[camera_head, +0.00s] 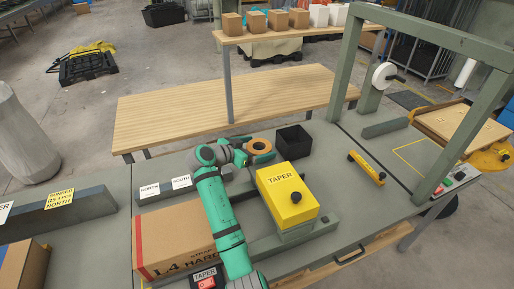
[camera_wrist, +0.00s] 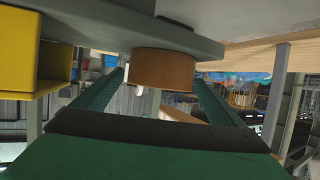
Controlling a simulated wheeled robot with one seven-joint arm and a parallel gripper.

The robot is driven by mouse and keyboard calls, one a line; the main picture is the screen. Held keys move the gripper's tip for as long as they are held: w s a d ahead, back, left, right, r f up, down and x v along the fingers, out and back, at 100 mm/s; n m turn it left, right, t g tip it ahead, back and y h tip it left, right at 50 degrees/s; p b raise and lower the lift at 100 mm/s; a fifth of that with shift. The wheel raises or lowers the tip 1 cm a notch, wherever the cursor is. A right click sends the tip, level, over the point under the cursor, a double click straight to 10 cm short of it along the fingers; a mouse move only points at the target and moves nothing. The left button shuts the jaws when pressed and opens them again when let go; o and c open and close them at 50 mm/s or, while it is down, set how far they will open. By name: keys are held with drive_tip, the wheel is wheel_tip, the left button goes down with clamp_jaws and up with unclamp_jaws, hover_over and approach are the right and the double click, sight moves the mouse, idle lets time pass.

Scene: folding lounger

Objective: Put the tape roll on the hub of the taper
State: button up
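The brown tape roll (camera_head: 258,146) lies flat on the grey bench, left of the black bin. It also shows in the wrist view (camera_wrist: 163,70), where the picture appears upside down and the roll is against a grey surface. My gripper (camera_head: 260,151) is at the roll. In the wrist view its two green fingers are apart, one on each side of the roll, with a small gap visible at the left finger.
The black bin (camera_head: 294,142) stands behind the taper. A cardboard box (camera_head: 175,240) lies left of my arm. A green-grey frame (camera_head: 345,75) with a white roll (camera_head: 383,76) rises at the right. A yellow-handled tool (camera_head: 367,167) lies near it. A wooden table (camera_head: 180,112) is behind the bench.

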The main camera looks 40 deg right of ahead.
drive_tip(key=v, duration=1.2)
drive_tip(key=shift+r, duration=0.2)
